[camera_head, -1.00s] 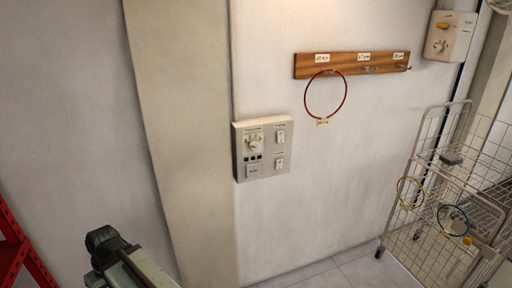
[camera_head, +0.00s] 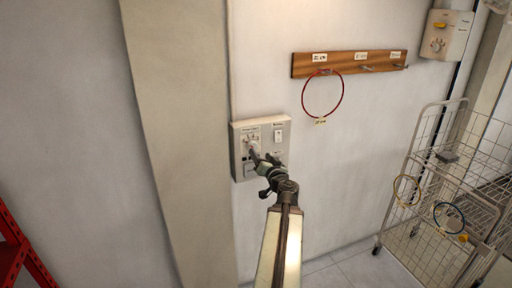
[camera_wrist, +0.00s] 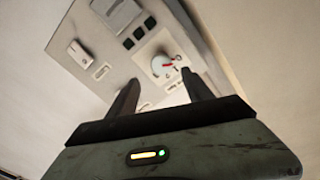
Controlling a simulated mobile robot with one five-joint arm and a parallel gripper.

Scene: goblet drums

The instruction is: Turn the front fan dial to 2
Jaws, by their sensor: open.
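A pale switch panel (camera_head: 280,126) is fixed to the wall. Its round white dial (camera_head: 250,143) sits at the upper left, partly behind my gripper (camera_head: 257,157). In the wrist view the dial (camera_wrist: 163,66) has a red pointer directed to the right; the marks around it are too small to read surely. My gripper (camera_wrist: 160,77) is open, its two dark fingers on either side of the dial's lower edge in that view. Whether they touch the dial I cannot tell. Nothing is held.
The panel also has a rocker switch (camera_head: 279,135) and small dark buttons (camera_wrist: 139,32). A wooden hook rail (camera_head: 345,63) with a red ring (camera_head: 305,96) hangs to the right. A second control box (camera_head: 446,35) and a wire cart (camera_head: 440,190) stand farther right.

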